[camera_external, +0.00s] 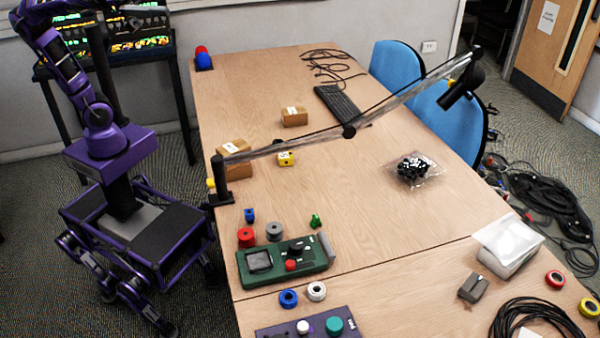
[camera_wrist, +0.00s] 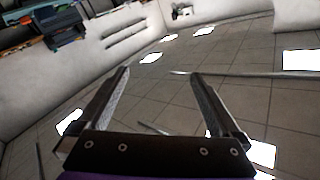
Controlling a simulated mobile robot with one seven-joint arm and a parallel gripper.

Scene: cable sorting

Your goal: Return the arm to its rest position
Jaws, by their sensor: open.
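My gripper (camera_wrist: 155,100) shows in the wrist view with its two fingers wide apart and nothing between them. Behind the fingers, the wrist view shows a tiled surface with bright panels and pale walls, tilted. In the external view my purple arm is raised at the upper left, above my base and away from the table. The gripper itself cannot be made out clearly there.
The wooden table (camera_external: 380,215) stands right of my base. A shelf rack (camera_external: 140,48) stands behind my arm.

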